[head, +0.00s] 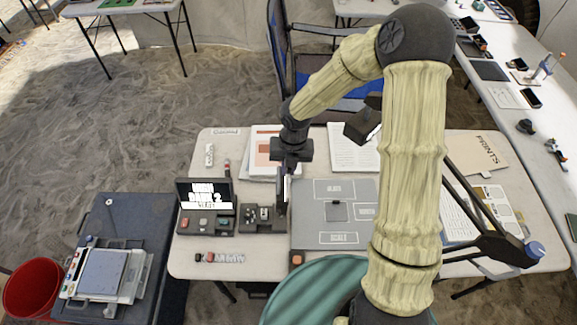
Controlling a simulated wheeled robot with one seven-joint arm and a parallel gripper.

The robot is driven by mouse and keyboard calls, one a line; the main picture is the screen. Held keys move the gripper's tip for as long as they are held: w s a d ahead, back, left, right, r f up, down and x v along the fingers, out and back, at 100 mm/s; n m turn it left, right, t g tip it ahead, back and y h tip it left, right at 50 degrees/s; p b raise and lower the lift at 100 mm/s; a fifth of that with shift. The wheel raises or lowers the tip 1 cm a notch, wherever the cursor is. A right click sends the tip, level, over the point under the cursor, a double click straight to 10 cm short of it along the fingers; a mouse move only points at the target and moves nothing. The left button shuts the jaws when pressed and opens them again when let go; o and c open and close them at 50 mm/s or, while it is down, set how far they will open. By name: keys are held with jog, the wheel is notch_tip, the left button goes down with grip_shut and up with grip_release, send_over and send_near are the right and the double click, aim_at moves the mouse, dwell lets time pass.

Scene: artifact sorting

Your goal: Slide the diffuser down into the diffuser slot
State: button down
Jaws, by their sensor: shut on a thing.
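My gripper (283,205) points straight down over the near-left part of the white table, at the gap between a small dark block (260,218) and a grey board. It is shut on a thin, narrow piece, probably the diffuser, which shows only as a light sliver between the dark fingers. The dark block has several small light and dark parts on its top. My fingertips are at its right edge; whether the piece touches it or sits in a slot I cannot tell. The diffuser slot itself is too small or hidden to make out.
Left of the block stands a dark device (206,222) with a lit screen and buttons. The grey board (308,215) with labelled outlines lies to the right. Papers (352,148) lie behind. A small row of pieces (220,257) lies at the front. My arm hides the table's middle right.

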jog(key=shift+a+f+b, duration=0.2)
jog(key=shift+f+b, duration=0.95)
jog(key=shift+f, duration=0.7)
jog(key=c, duration=1.4)
grip_release()
jog(key=shift+r, duration=0.1)
notch_tip(320, 180, up, 17)
jog(key=d, duration=0.1)
jog(key=shift+d, duration=0.25)
